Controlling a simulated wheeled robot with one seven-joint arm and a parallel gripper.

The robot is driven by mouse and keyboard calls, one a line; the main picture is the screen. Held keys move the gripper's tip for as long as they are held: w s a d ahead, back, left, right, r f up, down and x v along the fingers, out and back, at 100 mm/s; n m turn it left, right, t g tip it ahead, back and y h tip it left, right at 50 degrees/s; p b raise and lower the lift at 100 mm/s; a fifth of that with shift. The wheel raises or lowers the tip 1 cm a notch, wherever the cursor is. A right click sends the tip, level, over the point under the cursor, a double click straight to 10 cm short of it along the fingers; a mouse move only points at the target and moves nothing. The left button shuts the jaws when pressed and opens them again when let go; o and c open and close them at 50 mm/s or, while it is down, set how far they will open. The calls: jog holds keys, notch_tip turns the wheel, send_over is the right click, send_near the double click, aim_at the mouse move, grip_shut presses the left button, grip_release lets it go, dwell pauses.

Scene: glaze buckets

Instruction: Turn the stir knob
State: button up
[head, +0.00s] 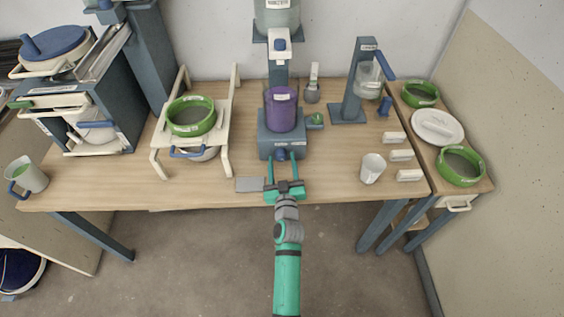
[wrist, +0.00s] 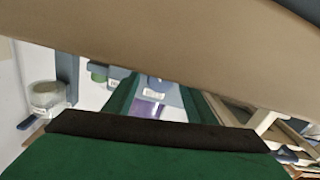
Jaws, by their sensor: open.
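The stir knob (head: 281,154) is a small dark blue knob on the front of the blue stirrer base (head: 270,142). A clear vessel of purple liquid (head: 281,112) stands upright on that base. My gripper (head: 283,162) is teal and open, in front of the base with its fingers pointing at it. The knob lies between the fingertips in the head view; I cannot tell whether they touch it. In the wrist view my two green fingers frame a blue part of the stirrer (wrist: 160,92) and some purple; the knob is not clear there.
A grey plate (head: 250,185) lies left of my gripper at the table's (head: 330,190) front edge. A white cup (head: 372,168) and several white blocks (head: 401,155) are to the right.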

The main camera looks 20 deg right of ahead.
jog(key=c, duration=1.1)
jog(key=shift+o, duration=0.2)
jog(key=shift+m, duration=0.3)
jog(key=shift+m, duration=2.7)
jog(key=o, duration=1.1)
jog(key=shift+c, duration=0.2)
